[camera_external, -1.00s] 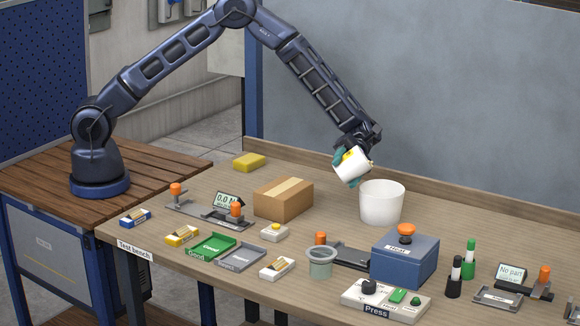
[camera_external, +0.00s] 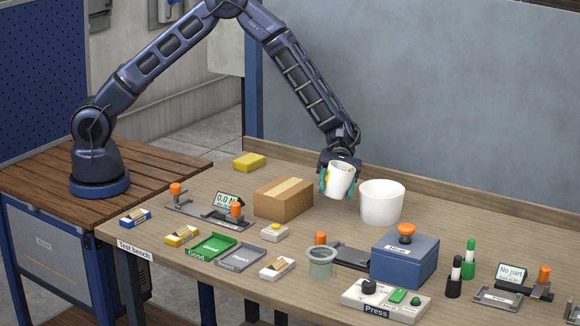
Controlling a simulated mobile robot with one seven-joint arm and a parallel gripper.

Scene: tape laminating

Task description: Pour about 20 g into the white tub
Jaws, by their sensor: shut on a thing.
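The white tub (camera_external: 382,204) stands upright on the bench, right of centre; its inside bottom is hidden. My gripper (camera_external: 339,182) has teal fingers and is shut on a small white cup (camera_external: 340,180). The cup is nearly upright with a slight tilt, held above the bench to the left of the tub and apart from it. What the cup holds cannot be made out from here.
A cardboard box (camera_external: 284,199) stands left of the cup. A blue heat box (camera_external: 404,258) with an orange knob and a clear grey-rimmed cup (camera_external: 320,262) are in front. A raised ledge (camera_external: 480,213) runs along the back of the bench.

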